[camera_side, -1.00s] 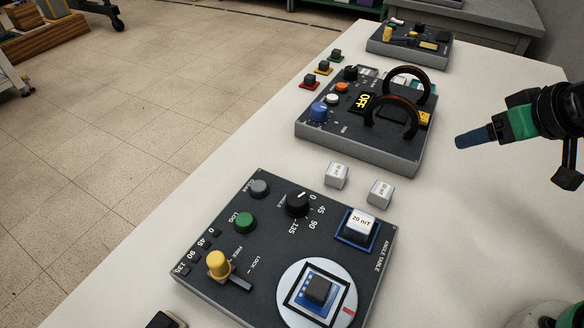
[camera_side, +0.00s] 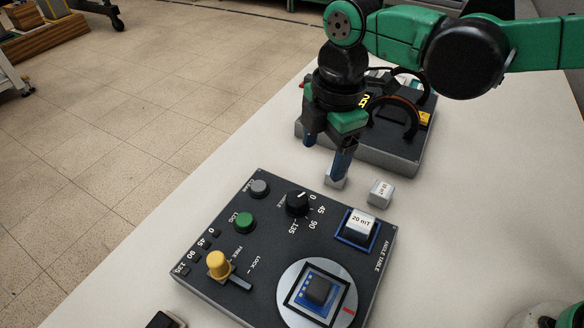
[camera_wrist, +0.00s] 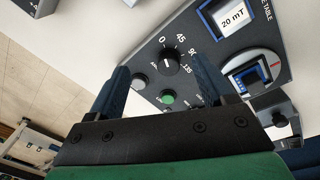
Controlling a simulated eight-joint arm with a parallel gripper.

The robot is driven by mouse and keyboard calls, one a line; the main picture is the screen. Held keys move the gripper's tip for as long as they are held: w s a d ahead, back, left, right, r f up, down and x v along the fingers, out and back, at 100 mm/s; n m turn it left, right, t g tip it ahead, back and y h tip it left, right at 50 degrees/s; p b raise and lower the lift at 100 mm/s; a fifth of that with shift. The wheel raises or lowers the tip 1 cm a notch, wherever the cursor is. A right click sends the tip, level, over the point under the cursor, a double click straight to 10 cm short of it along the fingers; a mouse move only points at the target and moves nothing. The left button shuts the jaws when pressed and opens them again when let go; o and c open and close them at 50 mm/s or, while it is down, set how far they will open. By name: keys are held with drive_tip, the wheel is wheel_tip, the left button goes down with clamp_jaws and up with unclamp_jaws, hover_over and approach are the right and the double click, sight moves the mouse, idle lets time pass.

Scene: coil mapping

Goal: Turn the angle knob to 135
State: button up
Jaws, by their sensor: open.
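The angle knob (camera_side: 298,203) is a black dial with a white pointer mark on the dark angle table panel (camera_side: 205,285). Its scale reads 0, 45, 90 and 135, and the pointer is towards 0. In the wrist view the knob (camera_wrist: 168,61) lies ahead of the fingers, with its pointer near the 0 end. My gripper (camera_side: 325,155) is open and empty, pointing down, behind and above the knob in the side view. In the wrist view its two blue fingers (camera_wrist: 160,82) stand apart, touching nothing on the panel.
On the panel are a grey button (camera_side: 259,188), a green LOG button (camera_side: 245,223), a yellow lever (camera_side: 218,264), a 20 mT block (camera_side: 359,224) and a round turntable (camera_side: 318,293). A loose white block (camera_side: 380,193) lies behind. A second panel (camera_side: 385,150) with dark coils is partly hidden by my arm.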

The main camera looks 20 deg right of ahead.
sight(298, 197)
drive_tip(key=a+n, duration=0.1)
drive_tip(key=a+f+n, duration=0.2)
drive_tip(key=shift+s+a+f+g+h, duration=0.25)
drive_tip(key=shift+s+a+g+h, duration=0.05)
drive_tip(key=shift+s+a+g, duration=0.1)
drive_tip(key=shift+f, duration=2.7)
drive_tip(key=shift+c, duration=0.2)
clamp_jaws()
